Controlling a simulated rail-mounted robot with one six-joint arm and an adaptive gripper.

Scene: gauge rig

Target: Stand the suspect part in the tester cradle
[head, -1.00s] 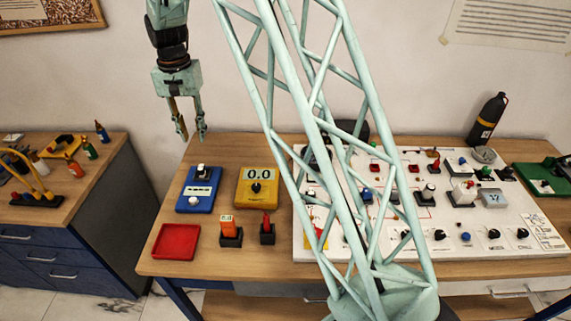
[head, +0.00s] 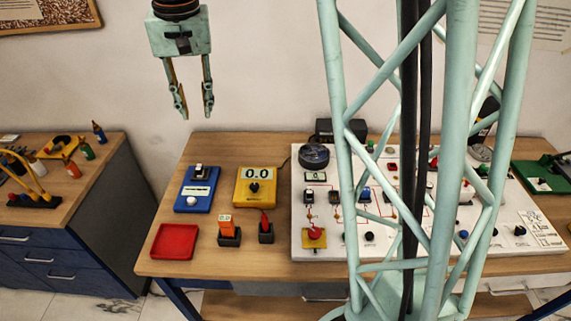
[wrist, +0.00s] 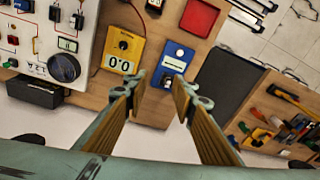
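My gripper (head: 194,112) is open and empty, pointing down above the back left of the bench in the head view. Its parted fingers also show in the wrist view (wrist: 162,84). The blue box (head: 188,188) carries a small black-and-white piece (head: 199,172). Beside it is the yellow meter (head: 255,187), reading 0.0. In front, an orange block (head: 225,226) stands upright in a black holder (head: 229,240). A red probe (head: 265,220) stands in another black holder (head: 266,237). I cannot tell which part is the suspect one, nor which holder is the tester cradle.
An empty red tray (head: 175,242) lies at the bench's front left. The white panel (head: 330,248) with switches and knobs fills the right side, partly hidden by my lattice arm. A side cabinet (head: 75,235) with tools stands left, across a gap. Bare wood surrounds the tray.

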